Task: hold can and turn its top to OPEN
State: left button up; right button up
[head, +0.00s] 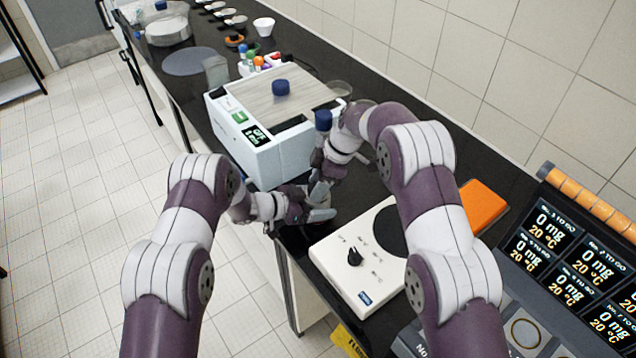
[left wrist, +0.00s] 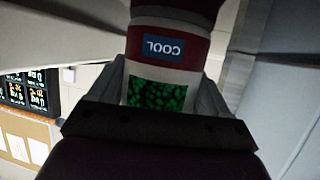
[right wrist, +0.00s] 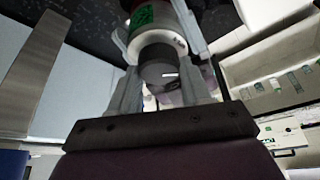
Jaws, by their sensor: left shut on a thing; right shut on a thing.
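The can (left wrist: 165,72) is a small cylinder with a white body, a red band, a blue label reading COOL upside down and a green picture. My left gripper (head: 322,203) is shut on its body; the fingers stand either side of it in the left wrist view. My right gripper (head: 318,183) is shut on this top. In the head view the grippers meet at the bench's front edge and largely hide the can. No OPEN mark is readable.
A white machine (head: 262,163) with an OFF display stands just behind my grippers, a blue knob (head: 281,88) on its top. A blue-capped item (head: 323,120) is beside my right wrist. A white device with a black dial (head: 355,257) is close in front. Open floor lies left.

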jog(key=n+g, duration=0.1)
jog(key=n, duration=0.3)
jog(key=shift+w, duration=0.1)
jog(key=shift+n+g+h, duration=0.5)
jog(key=shift+n+g, duration=0.3)
jog(key=shift+n, duration=1.1)
jog(key=o, duration=1.1)
